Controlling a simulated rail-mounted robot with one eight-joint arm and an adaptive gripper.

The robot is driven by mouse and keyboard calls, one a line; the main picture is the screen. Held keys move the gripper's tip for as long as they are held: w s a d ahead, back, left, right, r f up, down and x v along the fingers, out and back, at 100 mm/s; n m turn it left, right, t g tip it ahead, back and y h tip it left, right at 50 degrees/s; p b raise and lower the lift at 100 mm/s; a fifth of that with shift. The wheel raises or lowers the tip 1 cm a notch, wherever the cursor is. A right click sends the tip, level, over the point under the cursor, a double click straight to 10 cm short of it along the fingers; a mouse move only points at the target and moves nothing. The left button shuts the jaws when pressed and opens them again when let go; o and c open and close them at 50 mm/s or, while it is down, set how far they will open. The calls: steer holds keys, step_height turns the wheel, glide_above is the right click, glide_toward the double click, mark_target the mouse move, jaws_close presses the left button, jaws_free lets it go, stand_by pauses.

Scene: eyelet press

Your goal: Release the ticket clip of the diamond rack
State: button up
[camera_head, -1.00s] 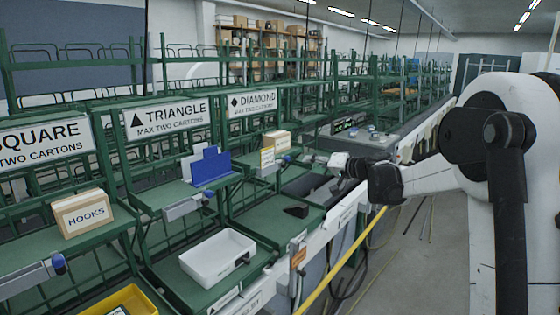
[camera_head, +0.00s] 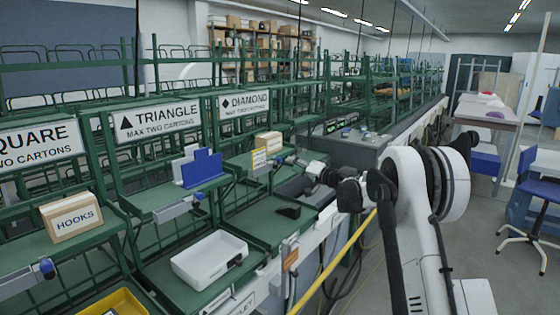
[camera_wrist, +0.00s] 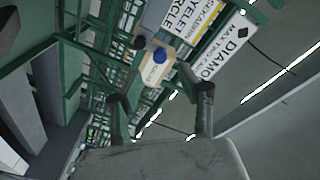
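The diamond rack stands under the DIAMOND sign (camera_head: 245,104), which also shows tilted at the right of the wrist view (camera_wrist: 225,60). On its shelf is a light carton (camera_head: 270,140). In the wrist view, a blue knob (camera_wrist: 160,55) shows in front of a pale block, beyond my fingertips. My gripper (camera_wrist: 162,95) is open, fingers apart with nothing between them. In the head view, my gripper (camera_head: 292,161) is close to the clip; contact cannot be told.
The triangle rack (camera_head: 160,117) holds blue and white pieces; the square rack holds a HOOKS carton (camera_head: 72,218). Below are a white tray (camera_head: 209,259), a dark wedge (camera_head: 289,211) and a yellow bin (camera_head: 120,304). A yellow rail (camera_head: 335,262) runs along the front.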

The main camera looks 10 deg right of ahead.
mark_target(281, 160)
steer(key=x, duration=0.7)
steer(key=shift+w+a+p, duration=0.25)
steer(key=shift+w+p, duration=0.1)
jaws_close()
